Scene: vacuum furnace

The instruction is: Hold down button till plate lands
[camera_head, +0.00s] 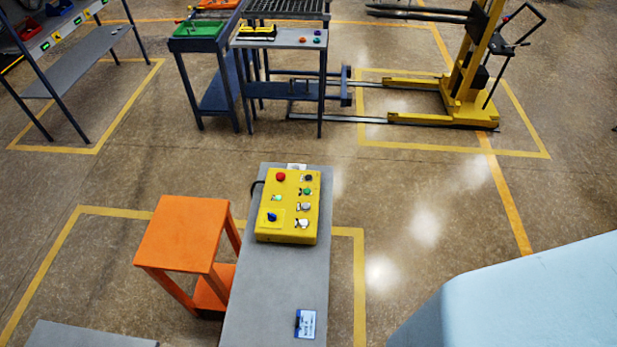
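A yellow control box (289,231) sits on a grey narrow table in the middle of the view. On its top are a red button (280,177), a green button (307,191), a blue knob (272,217) and several grey or dark switches. Which button the task means cannot be told. No plate that I can identify is in view. My gripper is not in view, so nothing shows at the box's buttons.
An orange stool (182,232) stands left of the grey table (262,300), which carries a small blue-white card (306,323). Behind are a blue-framed workbench (300,38) and a yellow lift truck (465,95). A pale blue surface (540,300) fills the lower right. Open floor lies between.

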